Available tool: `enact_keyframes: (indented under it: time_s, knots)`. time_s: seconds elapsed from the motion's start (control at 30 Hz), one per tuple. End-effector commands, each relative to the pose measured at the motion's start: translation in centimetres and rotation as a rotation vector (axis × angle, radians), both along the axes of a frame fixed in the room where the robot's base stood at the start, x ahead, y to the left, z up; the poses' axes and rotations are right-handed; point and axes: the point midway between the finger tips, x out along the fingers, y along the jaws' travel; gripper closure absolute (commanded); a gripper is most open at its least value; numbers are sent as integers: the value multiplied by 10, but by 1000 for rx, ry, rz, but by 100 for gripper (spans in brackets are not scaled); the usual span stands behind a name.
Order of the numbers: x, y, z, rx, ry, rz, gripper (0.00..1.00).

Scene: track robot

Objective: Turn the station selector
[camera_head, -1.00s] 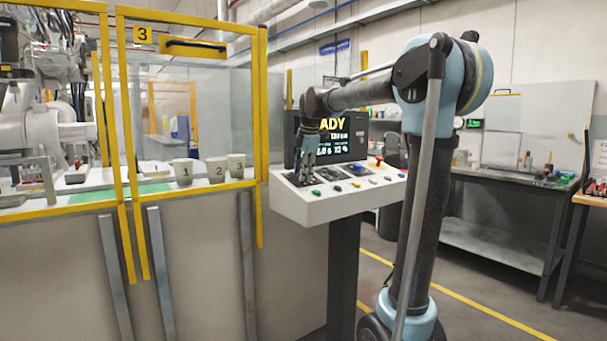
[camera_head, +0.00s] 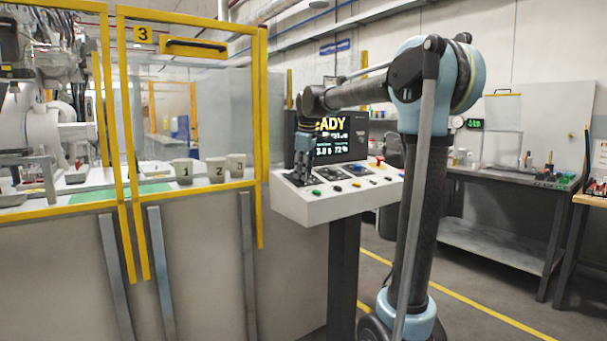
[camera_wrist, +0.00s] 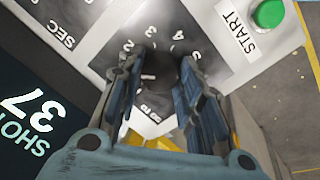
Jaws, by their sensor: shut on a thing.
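The station selector (camera_wrist: 158,66) is a dark round knob on a dark dial plate with white numerals, seen in the wrist view between my fingers. My gripper (camera_wrist: 160,75) has its two fingers on either side of the knob and is shut on it. The fingers hide the knob's sides and part of the dial, so its pointer position cannot be told. In the head view my gripper (camera_head: 301,182) points down at the left end of the white control console (camera_head: 300,208); the knob itself is hidden there.
A green START button (camera_wrist: 269,13) lies close to the dial. A display screen (camera_head: 340,140) stands behind the console, and a red button (camera_head: 380,160) is at its right. A yellow-framed fence (camera_head: 262,130) stands at the left, with numbered cups (camera_head: 217,170) behind it.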

Motion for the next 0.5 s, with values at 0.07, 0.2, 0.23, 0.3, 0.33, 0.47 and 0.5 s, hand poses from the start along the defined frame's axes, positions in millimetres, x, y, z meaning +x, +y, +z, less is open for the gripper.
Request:
enact_keyframes:
  time_s: [0.07, 0.2, 0.23, 0.3, 0.33, 0.47, 0.5]
  knots:
    - [2, 0, 1, 16, 7, -70, 91]
    - [3, 0, 1, 44, 26, -199, 91]
    - [3, 0, 1, 50, 31, -226, 91]
    - [3, 0, 1, 64, 41, -291, 91]
    - [3, 0, 1, 69, 45, -318, 91]
    - [4, 0, 1, 95, 64, -438, 91]
    - [4, 0, 2, 103, 69, -474, 90]
